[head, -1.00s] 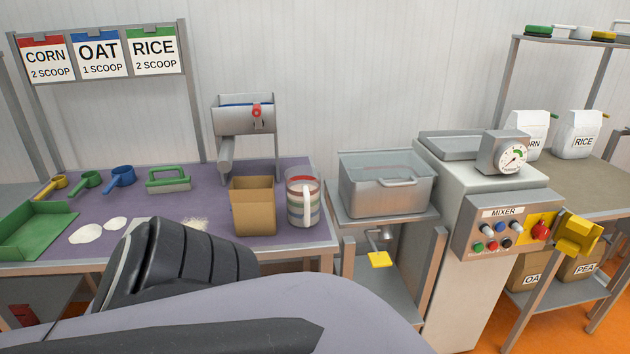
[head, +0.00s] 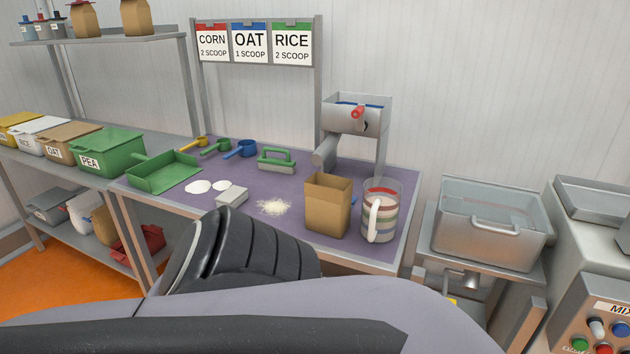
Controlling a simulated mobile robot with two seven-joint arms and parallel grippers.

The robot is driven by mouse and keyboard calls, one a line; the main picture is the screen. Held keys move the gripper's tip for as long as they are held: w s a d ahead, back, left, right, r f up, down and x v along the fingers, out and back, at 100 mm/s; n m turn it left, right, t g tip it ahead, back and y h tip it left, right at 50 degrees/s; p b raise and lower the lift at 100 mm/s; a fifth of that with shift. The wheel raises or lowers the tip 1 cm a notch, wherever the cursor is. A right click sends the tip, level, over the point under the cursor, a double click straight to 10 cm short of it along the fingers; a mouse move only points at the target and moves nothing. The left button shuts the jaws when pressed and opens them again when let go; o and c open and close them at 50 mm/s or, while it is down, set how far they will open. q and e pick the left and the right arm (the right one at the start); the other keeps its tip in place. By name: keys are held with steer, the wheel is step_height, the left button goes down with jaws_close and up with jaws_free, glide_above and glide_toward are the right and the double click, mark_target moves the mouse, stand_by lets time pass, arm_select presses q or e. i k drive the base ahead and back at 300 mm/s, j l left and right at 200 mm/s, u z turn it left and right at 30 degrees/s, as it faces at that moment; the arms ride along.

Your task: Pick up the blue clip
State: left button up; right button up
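A small blue piece (head: 353,201), possibly the blue clip, shows on the purple table top (head: 300,185) between the brown paper bag (head: 328,206) and the striped measuring jug (head: 380,212). Most of it is hidden behind the bag and jug, so its shape is unclear. Another blue piece sits at the top of the OAT card (head: 249,42) on the sign rack. One of my arm's links fills the lower foreground. Neither of my grippers shows in this view.
A green tray (head: 165,172), scoops, a green-handled brush (head: 276,160), a grey block (head: 232,196) and powder piles lie on the table. A metal hopper (head: 355,115) stands behind the bag. Lidded bins (head: 105,152) are at left, a steel basin (head: 490,222) at right.

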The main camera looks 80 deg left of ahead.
mark_target(328, 197)
steer(key=i+u, duration=0.1)
steer(key=u, duration=0.75)
steer(key=i+l+u, duration=0.1)
steer(key=u, duration=0.3)
steer(key=i+u, duration=0.1)
steer(key=u, duration=0.35)
steer(key=l+u, duration=0.15)
steer(key=u, duration=0.25)
steer(key=i+l+u, duration=0.1)
steer(key=u, duration=0.3)
steer(key=l+u, duration=0.1)
steer(key=u, duration=0.3)
steer(key=i+l+u, duration=0.1)
steer(key=u, duration=0.3)
steer(key=l+u, duration=0.2)
steer(key=u, duration=0.15)
